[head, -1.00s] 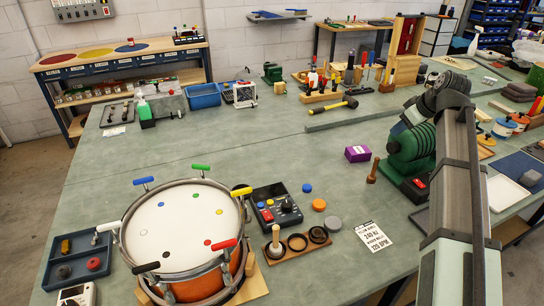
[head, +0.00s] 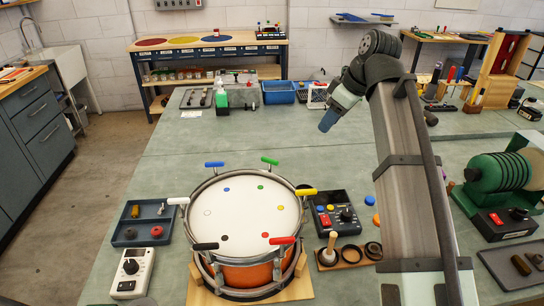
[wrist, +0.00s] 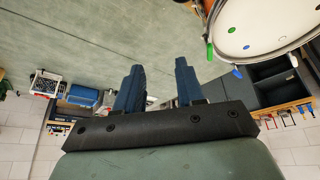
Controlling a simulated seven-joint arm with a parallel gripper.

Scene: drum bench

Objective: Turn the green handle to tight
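The drum (head: 248,225) stands on a wooden base on the bench, with a white head and an orange shell. Coloured handles ring its rim. The green handle (head: 269,160) is at the far side of the rim, between the blue handle (head: 214,164) and the yellow handle (head: 306,192). In the wrist view the green handle (wrist: 210,51) shows at the drum's edge, to the upper right of my fingers. My gripper (wrist: 158,85) has its two blue fingers apart with nothing between them. In the head view my gripper (head: 328,120) hangs above the bench, behind and right of the drum, clear of every handle.
A control box (head: 333,212) with knobs and a wooden tray (head: 347,256) of rings sit right of the drum. A dark tray (head: 150,222) and a white meter (head: 138,271) sit left. The bench behind the drum is mostly clear.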

